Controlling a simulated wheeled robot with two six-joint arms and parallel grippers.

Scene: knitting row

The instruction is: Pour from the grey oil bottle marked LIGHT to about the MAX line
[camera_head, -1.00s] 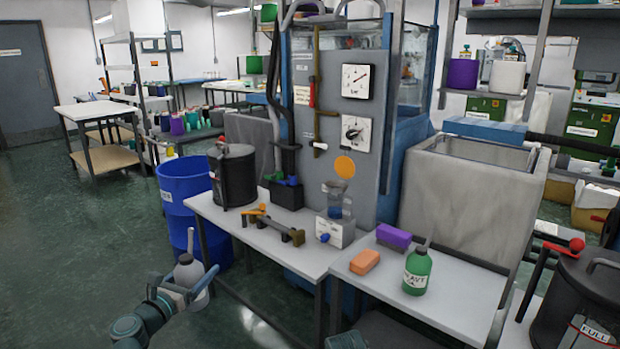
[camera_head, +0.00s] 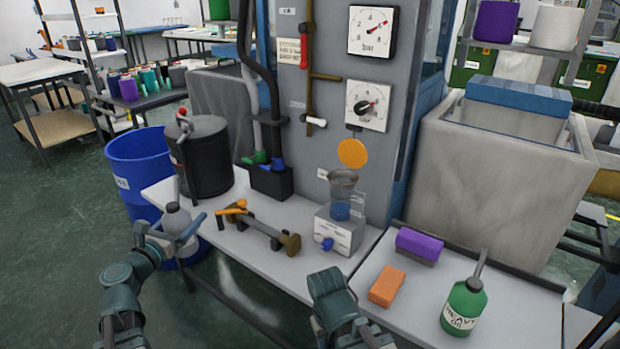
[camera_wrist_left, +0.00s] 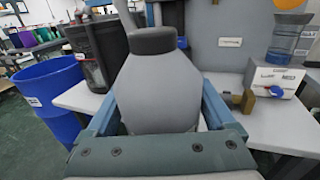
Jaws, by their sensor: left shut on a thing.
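The grey oil bottle (camera_head: 177,221) is held upright by my left gripper (camera_head: 172,240), in front of the left edge of the table. It fills the middle of the left wrist view (camera_wrist_left: 158,90), between the two fingers; its marking does not show. The clear oil cup (camera_head: 342,195) with blue liquid stands on a white block with a blue knob (camera_head: 336,236), on the table against the machine.
A green bottle marked HEAVY OIL (camera_head: 464,305), an orange block (camera_head: 387,287) and a purple block (camera_head: 419,244) are on the right table. A brass-coloured tool (camera_head: 262,227) lies left of the cup. A black pot (camera_head: 205,158) and a blue bin (camera_head: 140,160) stand at left.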

